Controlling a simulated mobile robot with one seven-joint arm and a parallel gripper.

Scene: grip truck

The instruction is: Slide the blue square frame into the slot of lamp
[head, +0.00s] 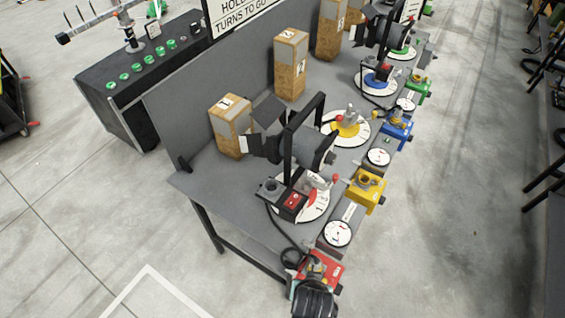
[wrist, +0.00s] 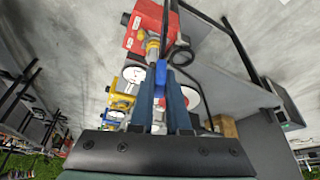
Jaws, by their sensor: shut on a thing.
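My gripper (head: 315,284) is at the near end of the bench, at the red box (head: 318,268) with a brass-coloured fitting. In the wrist view my gripper (wrist: 161,75) is shut on a small bright blue piece (wrist: 161,73), right by the brass fitting of the red box (wrist: 145,24). I cannot tell whether this piece belongs to the box. No blue square frame can be made out in either view. The near black lamp (head: 311,148), with flaps at its left, stands on a white dial (head: 316,209). Its slot cannot be made out.
A second black lamp (head: 387,35) stands farther back. Yellow (head: 366,190), blue (head: 397,128) and green (head: 418,88) boxes line the bench's right edge. Cardboard-coloured blocks (head: 231,131) stand by the back panel. A black cable loops near the red box. The floor right of the bench is clear.

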